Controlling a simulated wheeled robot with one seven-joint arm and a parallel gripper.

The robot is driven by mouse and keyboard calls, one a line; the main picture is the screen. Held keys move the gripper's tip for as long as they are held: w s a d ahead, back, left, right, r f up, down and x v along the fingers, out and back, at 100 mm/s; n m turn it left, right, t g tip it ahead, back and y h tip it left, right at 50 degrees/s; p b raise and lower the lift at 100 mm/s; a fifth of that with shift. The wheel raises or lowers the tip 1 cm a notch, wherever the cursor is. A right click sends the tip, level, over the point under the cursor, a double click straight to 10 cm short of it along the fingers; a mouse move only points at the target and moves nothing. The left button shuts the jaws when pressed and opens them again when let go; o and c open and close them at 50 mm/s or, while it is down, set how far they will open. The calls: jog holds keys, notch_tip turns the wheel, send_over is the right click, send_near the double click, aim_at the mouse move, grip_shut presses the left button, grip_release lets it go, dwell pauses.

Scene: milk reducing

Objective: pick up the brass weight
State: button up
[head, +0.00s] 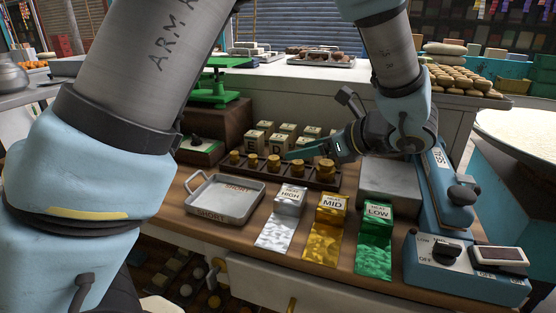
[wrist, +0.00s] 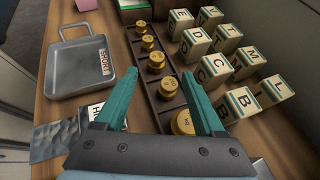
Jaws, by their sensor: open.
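Several brass weights of rising size stand in a row in a dark wooden rack (head: 345,181). In the head view the largest weight (head: 326,171) is at the right end and the smallest (head: 235,157) at the left end. My gripper (head: 290,156) is open above the rack, its green fingers pointing left. In the wrist view the fingers (wrist: 160,73) spread on either side of the row. The second-largest weight (wrist: 168,87) shows between them, and the largest (wrist: 183,123) is partly hidden near the gripper's base. I see nothing held.
Lettered blocks (wrist: 217,69) stand close behind the rack. A metal tray marked SHORT (head: 226,197) lies at left, with a green scale (head: 215,90) behind. Silver, gold and green label stands (head: 376,228) line the front. A blue switch box (head: 465,265) is at right.

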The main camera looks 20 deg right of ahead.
aim_at(275, 158)
jog(key=x, duration=0.3)
jog(key=shift+w+a+f, duration=0.1)
jog(key=shift+w+a, duration=0.1)
jog(key=shift+p+x, duration=1.15)
jog(key=shift+x, duration=1.6)
jog(key=shift+s+a+f, duration=0.15)
grip_shut()
